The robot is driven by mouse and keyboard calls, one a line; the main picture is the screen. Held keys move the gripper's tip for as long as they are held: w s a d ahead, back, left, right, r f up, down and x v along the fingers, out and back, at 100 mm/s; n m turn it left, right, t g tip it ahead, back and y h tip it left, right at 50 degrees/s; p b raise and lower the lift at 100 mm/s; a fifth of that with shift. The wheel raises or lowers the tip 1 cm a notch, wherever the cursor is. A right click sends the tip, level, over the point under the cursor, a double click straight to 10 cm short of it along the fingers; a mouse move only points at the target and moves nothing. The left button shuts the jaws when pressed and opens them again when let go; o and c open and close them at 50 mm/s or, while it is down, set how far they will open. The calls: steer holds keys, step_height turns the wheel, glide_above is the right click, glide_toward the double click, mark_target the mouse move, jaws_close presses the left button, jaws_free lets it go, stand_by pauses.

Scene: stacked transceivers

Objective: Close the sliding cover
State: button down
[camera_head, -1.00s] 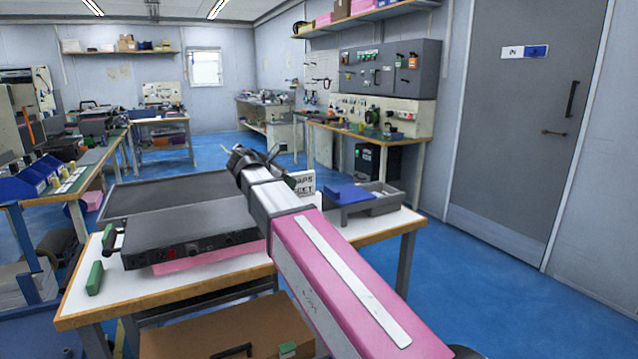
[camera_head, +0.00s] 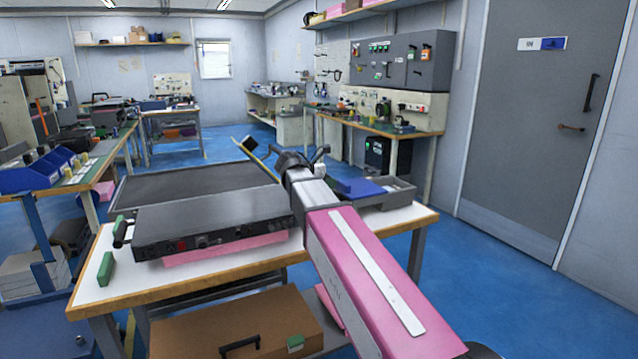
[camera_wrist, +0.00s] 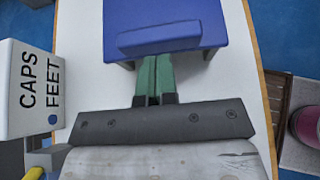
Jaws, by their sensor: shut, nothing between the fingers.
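The blue sliding cover (camera_head: 362,189) sits over part of a grey tray (camera_head: 398,194) at the right end of the white-topped table. In the wrist view the cover (camera_wrist: 215,22) lies ahead of me, with a raised blue bar (camera_wrist: 158,38) along its near side. My gripper (camera_wrist: 154,62) has green fingers pressed together, with nothing between them. The fingertips are at the near edge of the bar; I cannot tell whether they touch it. In the head view my arm hides the fingers and part of the cover.
A white box marked CAPS FEET (camera_wrist: 35,90) stands left of my gripper in the wrist view. A dark transceiver (camera_head: 210,222) lies left of my arm on the table (camera_head: 300,262). A small green block (camera_head: 106,268) lies at the table's left.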

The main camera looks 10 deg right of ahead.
steer(key=shift+w+d, duration=0.2)
steer(key=shift+d, duration=0.5)
